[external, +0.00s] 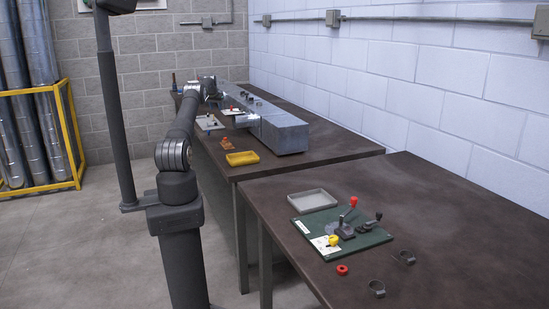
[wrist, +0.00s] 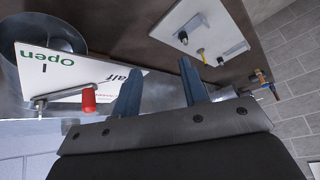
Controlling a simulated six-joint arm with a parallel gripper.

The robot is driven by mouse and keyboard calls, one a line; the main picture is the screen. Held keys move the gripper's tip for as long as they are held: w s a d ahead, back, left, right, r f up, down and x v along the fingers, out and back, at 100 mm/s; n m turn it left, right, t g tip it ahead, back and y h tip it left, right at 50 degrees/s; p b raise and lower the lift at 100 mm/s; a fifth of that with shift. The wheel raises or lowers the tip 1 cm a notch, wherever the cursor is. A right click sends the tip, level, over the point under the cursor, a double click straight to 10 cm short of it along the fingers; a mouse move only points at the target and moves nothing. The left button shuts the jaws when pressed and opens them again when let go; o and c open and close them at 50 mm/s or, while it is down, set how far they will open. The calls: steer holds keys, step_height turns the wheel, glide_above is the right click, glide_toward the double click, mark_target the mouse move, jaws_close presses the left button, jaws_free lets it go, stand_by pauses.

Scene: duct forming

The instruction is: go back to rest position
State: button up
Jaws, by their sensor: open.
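My gripper (wrist: 160,78) is open, with its two fingers apart and nothing between them. In the external view my arm reaches out over the far table, and the gripper (external: 212,92) is small there beside the long metal duct (external: 285,134). In the wrist view a white plate marked "Open" (wrist: 60,72), with a metal lever and a red handle (wrist: 89,100), is to the left of the fingers. Its second word is partly covered.
A white plate with knobs (wrist: 200,30) lies beyond the fingers. The far table also holds a yellow tray (external: 243,158). The near table holds a grey tray (external: 312,201), a green board with levers (external: 375,240) and a red ring (external: 342,270). A block wall stands behind.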

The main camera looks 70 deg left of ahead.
steer(key=shift+m+t, duration=0.3)
steer(key=shift+m, duration=0.5)
steer(key=w+d+r, duration=0.2)
steer(key=w, duration=0.1)
steer(key=w+d+r, duration=0.1)
steer(key=w, duration=0.2)
steer(key=w+d+r, duration=0.2)
steer(key=w, duration=0.1)
steer(key=shift+d+r, duration=0.3)
steer(key=shift+r, duration=0.05)
steer(key=w+d, duration=0.4)
steer(key=w, duration=0.1)
steer(key=w+d+m, duration=0.1)
steer(key=w+d, duration=0.3)
steer(key=w, duration=0.1)
steer(key=w+d+m+t+h, duration=0.1)
steer(key=w+d, duration=0.3)
steer(key=w, duration=0.2)
steer(key=shift+d+f, duration=0.1)
steer(key=shift+f, duration=0.1)
steer(key=shift+w+d, duration=0.4)
